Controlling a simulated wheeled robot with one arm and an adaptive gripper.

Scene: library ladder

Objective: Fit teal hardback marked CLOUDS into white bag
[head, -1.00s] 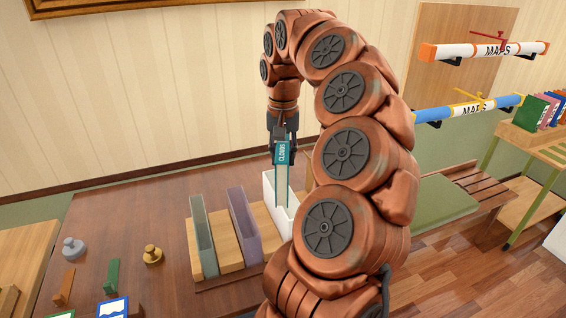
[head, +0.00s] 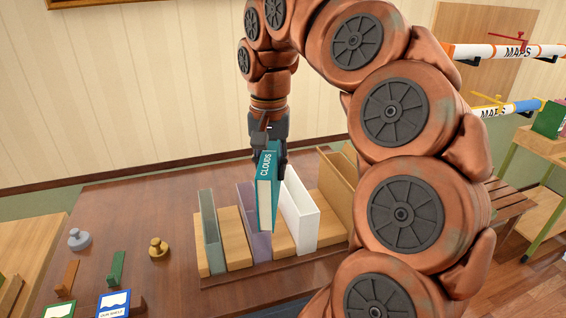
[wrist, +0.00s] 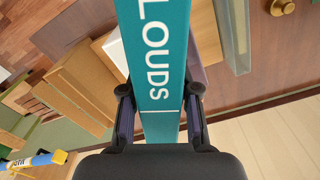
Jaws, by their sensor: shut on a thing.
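The teal hardback marked CLOUDS (head: 267,190) hangs upright, its lettered spine facing the camera. My gripper (head: 268,150) is shut on its upper end. In the wrist view the teal spine (wrist: 157,70) runs between the two fingers (wrist: 158,110). The white bag (head: 300,213) is an open-topped upright sleeve in the row on the table, just right of the book in the head view. The book hangs in front of the purple holder, apart from the white bag. In the wrist view a white corner (wrist: 115,48) shows left of the book, mostly hidden.
A grey-green holder (head: 211,232) and a purple holder (head: 252,215) stand left of the white bag, with wooden blocks between. A tan holder (head: 338,185) stands right. Brass (head: 158,248) and grey (head: 78,239) knobbed weights sit on the left tabletop.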

